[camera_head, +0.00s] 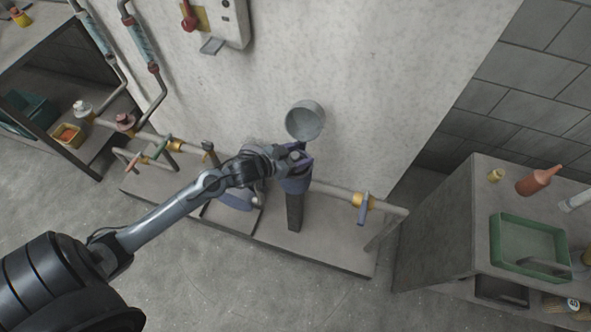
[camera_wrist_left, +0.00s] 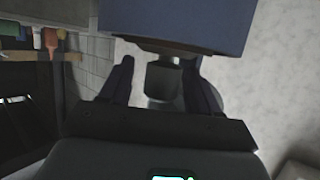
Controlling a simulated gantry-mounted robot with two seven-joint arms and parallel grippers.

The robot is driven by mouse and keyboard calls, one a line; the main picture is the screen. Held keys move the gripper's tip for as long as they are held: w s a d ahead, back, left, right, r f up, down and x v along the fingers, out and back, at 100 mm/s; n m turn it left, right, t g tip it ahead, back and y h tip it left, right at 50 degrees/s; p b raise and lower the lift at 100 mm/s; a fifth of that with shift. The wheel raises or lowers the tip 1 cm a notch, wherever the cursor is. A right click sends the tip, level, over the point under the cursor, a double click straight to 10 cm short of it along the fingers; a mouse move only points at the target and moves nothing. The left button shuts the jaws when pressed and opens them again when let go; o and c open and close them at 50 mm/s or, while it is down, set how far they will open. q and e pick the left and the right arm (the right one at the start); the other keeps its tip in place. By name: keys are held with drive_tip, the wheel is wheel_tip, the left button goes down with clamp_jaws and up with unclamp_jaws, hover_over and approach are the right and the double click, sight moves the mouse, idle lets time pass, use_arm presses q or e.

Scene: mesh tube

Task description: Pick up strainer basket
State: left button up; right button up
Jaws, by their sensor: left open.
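A round grey cup-like part (camera_head: 305,121) stands against the pale wall, just beyond my left gripper; I cannot tell whether it is the strainer basket or a cover. Contact cannot be made out. No mesh is visible. My right gripper is out of view.
A horizontal pipe (camera_head: 333,191) with a blue-handled valve (camera_head: 362,208) runs along a low plinth (camera_head: 330,252). A bench (camera_head: 480,200) at right holds a green tray (camera_head: 495,250) and an orange bottle (camera_head: 538,180). A control box (camera_head: 228,22) hangs on the wall. Floor in front is clear.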

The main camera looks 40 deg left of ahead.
use_arm(q)
drive_tip(key=shift+w+f, duration=0.1)
drive_tip(key=shift+w, duration=0.2)
clamp_jaws()
idle(0.4)
